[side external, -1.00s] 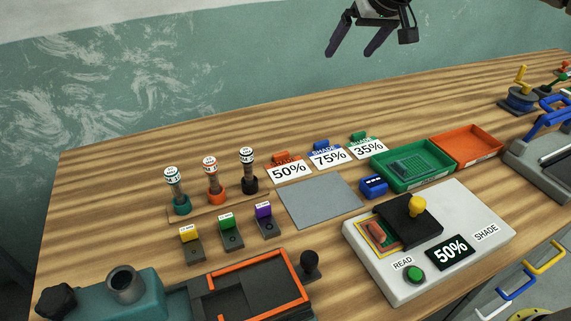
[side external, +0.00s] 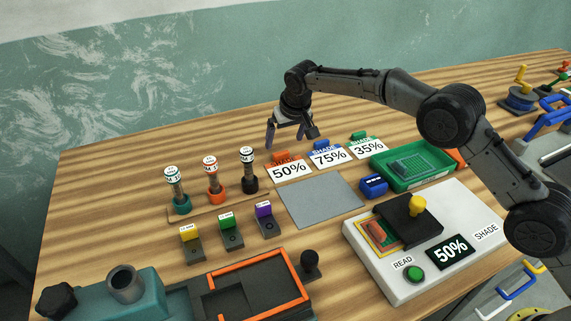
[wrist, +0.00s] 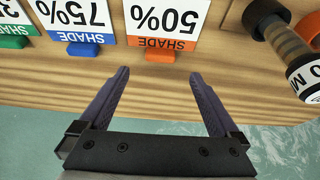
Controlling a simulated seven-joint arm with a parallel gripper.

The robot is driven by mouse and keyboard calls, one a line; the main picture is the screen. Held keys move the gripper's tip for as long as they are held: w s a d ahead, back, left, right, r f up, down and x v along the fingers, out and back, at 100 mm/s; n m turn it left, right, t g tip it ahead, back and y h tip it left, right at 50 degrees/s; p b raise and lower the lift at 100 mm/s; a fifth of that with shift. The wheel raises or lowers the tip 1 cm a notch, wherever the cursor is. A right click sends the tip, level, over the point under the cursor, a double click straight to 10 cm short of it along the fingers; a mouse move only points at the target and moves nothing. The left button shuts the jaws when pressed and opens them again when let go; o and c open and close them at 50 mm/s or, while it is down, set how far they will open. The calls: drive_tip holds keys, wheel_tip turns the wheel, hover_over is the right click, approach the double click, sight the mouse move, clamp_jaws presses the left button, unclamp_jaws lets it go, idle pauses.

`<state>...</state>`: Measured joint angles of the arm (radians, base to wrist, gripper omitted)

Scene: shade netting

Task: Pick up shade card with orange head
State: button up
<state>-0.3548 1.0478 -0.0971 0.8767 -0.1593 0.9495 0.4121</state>
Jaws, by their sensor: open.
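The shade card with the orange head (side external: 289,170) reads "50%" and stands on the table at the left of a row of three cards. In the wrist view it shows upside down, and its orange head (wrist: 160,56) lies ahead of my fingertips, between their lines. My gripper (side external: 288,134) is above and just behind this card in the side view. In the wrist view my gripper (wrist: 159,78) has its two fingers spread wide with nothing between them. I cannot tell the exact height of the fingertips above the head.
The blue-headed 75% card (side external: 330,155) and green-headed 35% card (side external: 366,146) stand close on the right. A black-based vial (side external: 249,172) stands close on the left. A grey mat (side external: 320,200) lies in front, with a green tray (side external: 412,183) to the right.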

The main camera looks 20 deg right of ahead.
sight(281, 152)
drive_tip(key=shift+x, duration=3.4)
drive_tip(key=shift+w+r, duration=0.1)
drive_tip(key=c, duration=1.4)
drive_tip(key=shift+c, duration=0.2)
